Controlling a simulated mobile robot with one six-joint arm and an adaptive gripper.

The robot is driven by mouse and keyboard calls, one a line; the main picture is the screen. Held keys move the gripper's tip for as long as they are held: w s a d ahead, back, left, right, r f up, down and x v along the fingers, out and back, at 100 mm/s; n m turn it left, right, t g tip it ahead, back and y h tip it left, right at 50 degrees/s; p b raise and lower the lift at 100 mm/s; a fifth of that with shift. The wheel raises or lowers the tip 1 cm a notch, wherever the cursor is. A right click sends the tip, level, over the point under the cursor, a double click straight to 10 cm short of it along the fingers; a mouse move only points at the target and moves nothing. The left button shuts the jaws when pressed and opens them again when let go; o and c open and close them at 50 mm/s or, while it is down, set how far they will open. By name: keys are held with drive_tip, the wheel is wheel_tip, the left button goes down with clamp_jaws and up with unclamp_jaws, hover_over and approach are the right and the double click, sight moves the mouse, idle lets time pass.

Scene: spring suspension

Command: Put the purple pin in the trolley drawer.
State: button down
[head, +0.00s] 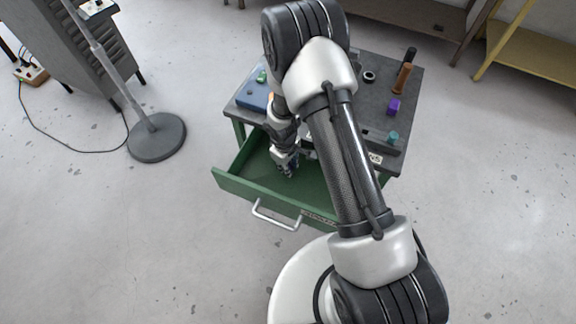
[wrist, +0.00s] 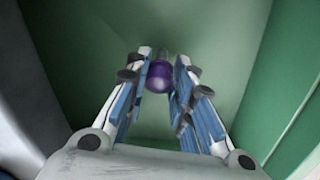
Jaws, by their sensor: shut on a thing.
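The purple pin (wrist: 159,77) shows in the wrist view between the fingertips of my gripper (wrist: 160,72). The fingers are shut on it. In the head view my gripper (head: 288,168) points down inside the open green trolley drawer (head: 236,188), and the pin cannot be made out there. The drawer's green floor and walls (wrist: 95,45) fill the wrist view around the fingers. I cannot tell whether the pin touches the drawer floor.
The dark trolley top (head: 375,75) carries a purple block (head: 394,106), a teal piece (head: 392,137), an orange-brown cylinder (head: 402,78), a black ring (head: 369,76) and a blue box (head: 252,97). A round-based stand (head: 157,140) is at the left. The floor in front is clear.

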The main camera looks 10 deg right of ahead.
drive_tip(key=shift+f, duration=0.15)
drive_tip(key=c, duration=1.4)
unclamp_jaws()
drive_tip(key=shift+o, duration=0.2)
wheel_tip(320, 180, up, 12)
drive_tip(key=p, duration=0.5)
drive_tip(key=shift+s+a+r, duration=0.2)
drive_tip(key=shift+s+a, duration=0.2)
drive_tip(key=shift+a, duration=0.05)
